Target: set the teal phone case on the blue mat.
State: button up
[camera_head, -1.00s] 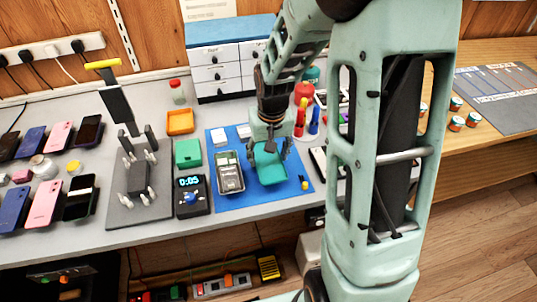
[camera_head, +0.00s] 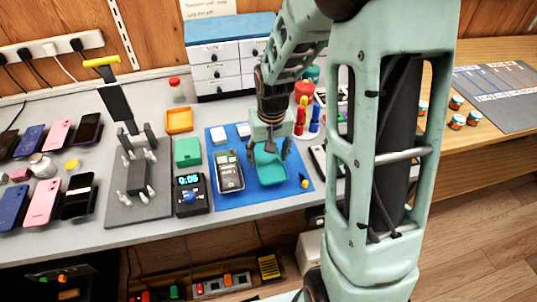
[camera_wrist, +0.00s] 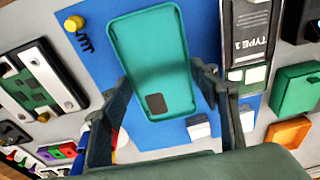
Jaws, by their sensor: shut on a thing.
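The teal phone case (camera_head: 271,168) is over the right part of the blue mat (camera_head: 232,203), lying nearly flat with its open side up. My gripper (camera_head: 269,154) is shut on the case from above, one finger at each long side. In the wrist view the case (camera_wrist: 150,50) sits between the two fingers (camera_wrist: 163,84), with its camera cutout toward me, over the blue mat (camera_wrist: 100,58). The case is at or very close to the mat's surface; I cannot tell if it touches.
An opened phone (camera_head: 229,172) lies on the mat left of the case. Small white boxes (camera_head: 219,136) are at its back edge, and a yellow-tipped coiled item (camera_head: 304,182) is at the right. A timer (camera_head: 191,195) and green box (camera_head: 187,152) stand left of the mat.

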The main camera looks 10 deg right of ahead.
jog(key=o, duration=1)
jog(key=o, duration=0.4)
jog(key=shift+r+p, duration=0.5)
jog(key=shift+r, duration=0.15)
notch_tip(320, 180, up, 7)
jog(key=p, duration=0.5)
dwell(1.0)
